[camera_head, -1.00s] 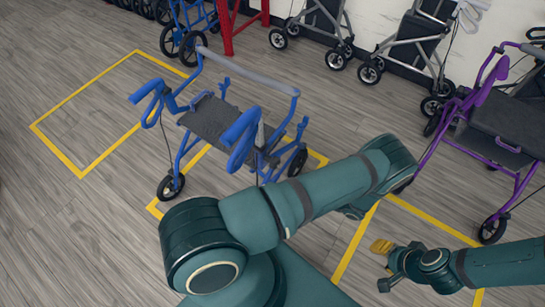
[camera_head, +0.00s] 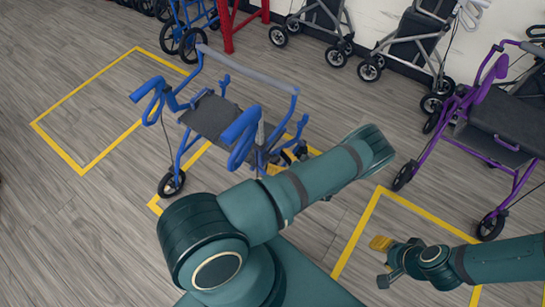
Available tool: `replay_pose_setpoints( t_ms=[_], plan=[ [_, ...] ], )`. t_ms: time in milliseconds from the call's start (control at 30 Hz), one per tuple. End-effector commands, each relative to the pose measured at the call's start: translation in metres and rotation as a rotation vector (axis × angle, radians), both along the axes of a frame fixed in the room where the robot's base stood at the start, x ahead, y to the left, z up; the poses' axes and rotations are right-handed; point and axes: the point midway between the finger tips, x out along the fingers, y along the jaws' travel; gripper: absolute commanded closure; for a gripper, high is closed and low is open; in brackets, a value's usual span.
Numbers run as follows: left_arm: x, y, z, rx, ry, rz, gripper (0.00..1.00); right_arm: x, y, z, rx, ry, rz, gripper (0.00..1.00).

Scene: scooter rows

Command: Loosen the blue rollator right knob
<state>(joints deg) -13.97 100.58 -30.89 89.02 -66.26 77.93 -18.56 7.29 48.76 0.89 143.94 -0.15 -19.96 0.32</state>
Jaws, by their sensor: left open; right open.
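The blue rollator (camera_head: 208,118) stands upright on the wood floor, left of centre, with a dark seat, a greyish-blue bar and two blue handles. Its right-hand handle (camera_head: 240,128) in the picture is close to my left arm. I cannot make out a separate knob on it. My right gripper (camera_head: 382,263) is at the lower right, open and empty, with a yellow piece at one fingertip. It is well away from the blue rollator.
A purple rollator (camera_head: 497,118) stands at the right. Grey rollators (camera_head: 415,45) line the back wall, and another blue one (camera_head: 188,28) stands by a red post (camera_head: 225,25). Yellow floor lines (camera_head: 57,148) mark bays. The floor at the left is clear.

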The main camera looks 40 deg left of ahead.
Motion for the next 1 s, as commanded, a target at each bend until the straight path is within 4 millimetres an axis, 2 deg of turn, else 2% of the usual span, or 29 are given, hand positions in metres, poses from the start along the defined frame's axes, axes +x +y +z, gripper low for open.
replay_pose_setpoints(
  t_ms=[200,500,700,1000],
  plan=[
    [-0.002,0.015,0.000,0.000,0.000,0.001,0.22,0.000,0.000,0.000,0.000,0.000,0.000,0.53],
    [-0.002,0.017,0.000,0.000,-0.001,0.000,0.22,0.000,0.000,0.000,0.000,0.000,0.000,0.53],
    [-0.002,0.016,0.000,-0.001,0.000,0.000,0.90,0.000,0.000,0.000,0.000,0.000,0.000,0.53],
    [-0.002,0.016,0.000,0.001,-0.021,0.000,0.91,0.000,0.000,-0.001,0.000,0.000,0.000,0.53]
  ],
)
